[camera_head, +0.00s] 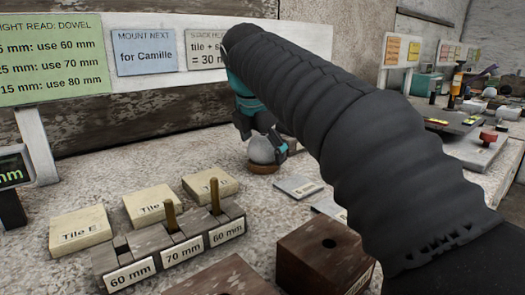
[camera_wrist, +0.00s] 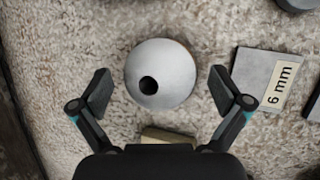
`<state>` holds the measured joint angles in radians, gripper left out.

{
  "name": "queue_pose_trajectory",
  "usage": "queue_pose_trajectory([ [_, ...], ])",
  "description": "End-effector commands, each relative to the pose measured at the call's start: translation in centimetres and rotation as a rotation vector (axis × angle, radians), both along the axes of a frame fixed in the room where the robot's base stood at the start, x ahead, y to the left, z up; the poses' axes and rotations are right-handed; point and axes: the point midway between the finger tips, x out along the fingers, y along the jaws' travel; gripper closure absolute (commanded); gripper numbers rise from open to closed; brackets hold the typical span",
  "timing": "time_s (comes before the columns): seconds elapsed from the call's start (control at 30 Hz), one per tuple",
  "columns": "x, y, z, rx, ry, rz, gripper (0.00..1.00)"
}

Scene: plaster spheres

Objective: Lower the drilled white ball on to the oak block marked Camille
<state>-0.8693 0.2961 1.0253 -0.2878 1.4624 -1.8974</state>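The white ball (camera_head: 262,151) sits on a low brown ring (camera_head: 263,168) on the speckled bench. In the wrist view the ball (camera_wrist: 170,70) shows a dark drilled hole left of its middle. My gripper (camera_wrist: 160,90) is open, with one finger on each side of the ball and a visible gap at both. In the head view my gripper (camera_head: 265,139) is down around the ball, partly hidden by my arm. A dark wooden block (camera_head: 322,258) with a hole in its top stands at the front. Another brown block (camera_head: 226,281) is cut off at the bottom edge. No Camille marking is readable on either.
A rack (camera_head: 168,249) with labelled slots holds two upright dowels. Tile E (camera_head: 80,231) and two more tiles lie behind it. A grey plate marked 6 mm (camera_wrist: 263,73) lies right of the ball. A blue card (camera_head: 145,52) reads "Mount next for Camille".

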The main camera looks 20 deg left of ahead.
Motion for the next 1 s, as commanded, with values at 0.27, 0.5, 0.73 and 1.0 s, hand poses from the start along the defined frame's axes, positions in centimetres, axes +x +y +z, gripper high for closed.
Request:
queue_pose_trajectory([
  [0.27,0.0,0.0,0.0,0.000,0.000,0.000,0.70],
  [0.5,0.0,0.0,0.0,0.000,0.000,0.000,0.71],
  [0.73,0.0,0.1,1.2,0.001,-0.001,-0.001,0.71],
  [1.0,0.0,-0.3,4.8,0.003,-0.003,-0.001,0.71],
])
